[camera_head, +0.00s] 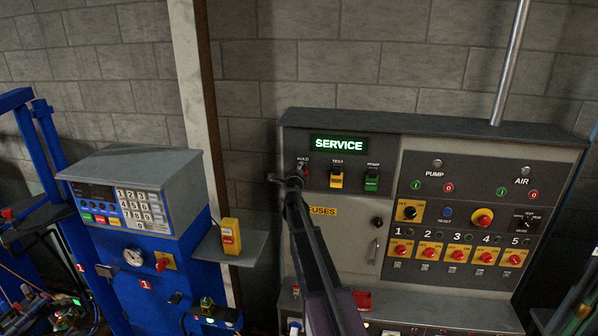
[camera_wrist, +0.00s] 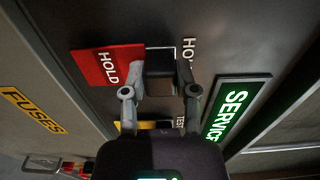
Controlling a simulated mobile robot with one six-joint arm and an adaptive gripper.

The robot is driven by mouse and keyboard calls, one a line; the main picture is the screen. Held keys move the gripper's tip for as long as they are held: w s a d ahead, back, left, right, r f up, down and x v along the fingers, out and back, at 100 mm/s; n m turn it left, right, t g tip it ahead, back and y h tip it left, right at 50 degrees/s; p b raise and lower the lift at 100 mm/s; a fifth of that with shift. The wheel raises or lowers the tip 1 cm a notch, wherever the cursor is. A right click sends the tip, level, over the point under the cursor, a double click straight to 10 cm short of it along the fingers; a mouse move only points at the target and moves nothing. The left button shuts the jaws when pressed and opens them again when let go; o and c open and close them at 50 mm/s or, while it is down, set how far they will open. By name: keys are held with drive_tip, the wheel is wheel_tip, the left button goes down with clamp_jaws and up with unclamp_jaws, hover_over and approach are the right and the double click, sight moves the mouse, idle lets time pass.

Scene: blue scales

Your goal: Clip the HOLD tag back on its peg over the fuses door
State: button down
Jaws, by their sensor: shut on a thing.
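The red HOLD tag (camera_wrist: 108,66) shows in the wrist view, its red plate pointing left, away from the printed HOLD label on the panel. My gripper (camera_wrist: 162,88) is shut on the tag's dark upper block (camera_wrist: 160,68), with one finger on each side. The peg is hidden behind the block, so I cannot tell whether the clip sits on it. In the head view my gripper (camera_head: 293,183) is at the cabinet's upper left, below the HOLD label, and covers most of the tag. The fuses door carries a yellow FUSES label (camera_head: 322,211) below.
A yellow tag (camera_head: 336,180) and a green tag (camera_head: 371,180) hang to the right under the lit SERVICE sign (camera_head: 338,144). Switches and red knobs fill the cabinet's right panel. A blue console (camera_head: 150,255) and a shelf with a yellow box (camera_head: 231,237) stand left.

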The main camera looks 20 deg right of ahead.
drive_tip(key=shift+w, duration=0.1)
drive_tip(key=shift+c, duration=1.5)
unclamp_jaws()
drive_tip(key=v, duration=1.2)
